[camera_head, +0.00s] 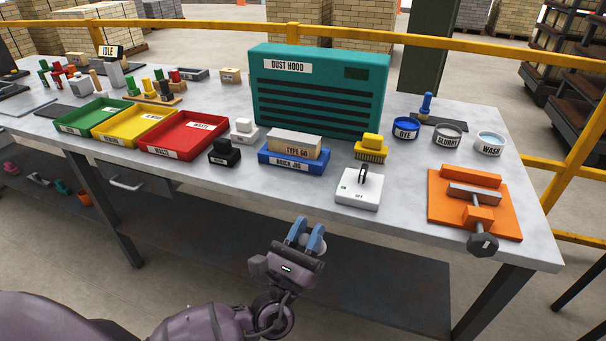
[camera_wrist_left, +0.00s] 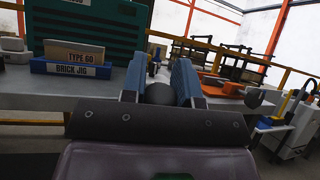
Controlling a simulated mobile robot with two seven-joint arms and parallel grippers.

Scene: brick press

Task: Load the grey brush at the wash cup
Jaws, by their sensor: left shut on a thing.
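My left gripper (camera_head: 307,238) is in front of the table's front edge, below the white switch box. It is shut on a grey rounded thing, which I take to be the grey brush; it shows dark between the blue fingers in the left wrist view (camera_wrist_left: 160,93). Its bristles are hidden. The wash cup (camera_head: 489,146), pale with a "WASH" label, stands at the table's right end, apart from and farther back than my gripper. The slurry cup (camera_head: 447,136) and the blue dye cup (camera_head: 405,129) stand left of it. My right gripper is not in view.
An orange clamp fixture (camera_head: 440,210) lies in front of the cups. The white switch box (camera_head: 358,190), a yellow brush (camera_head: 371,148) and the blue brick jig (camera_head: 291,163) stand nearer my gripper. A teal dust hood (camera_head: 320,85) rises behind. A blue-handled tool (camera_head: 426,104) stands behind the cups.

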